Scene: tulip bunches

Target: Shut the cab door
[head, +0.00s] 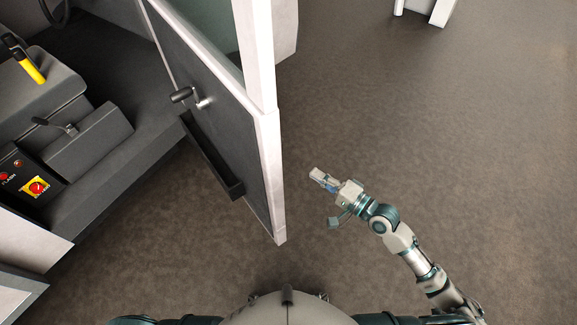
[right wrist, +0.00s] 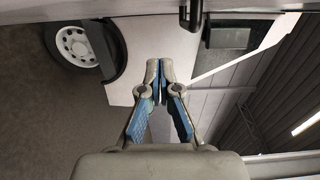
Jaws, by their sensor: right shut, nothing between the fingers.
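The cab door (head: 236,125) stands wide open in the head view, with its grey inner face towards the cab and its white edge towards me. A dark inner handle (head: 183,96) and a black door pocket (head: 213,158) are on its inner face. My right gripper (head: 316,173) is to the right of the door edge, on the outer side, apart from it. It is shut and empty; its fingertips (right wrist: 157,66) meet in the right wrist view. My left gripper does not show.
The cab interior (head: 85,120) is at the left, with a yellow-handled lever (head: 30,64) and a red switch on a yellow plate (head: 37,187). The floor (head: 420,130) right of the door is clear. A white object (head: 432,10) stands far off. A wheel (right wrist: 75,43) shows in the right wrist view.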

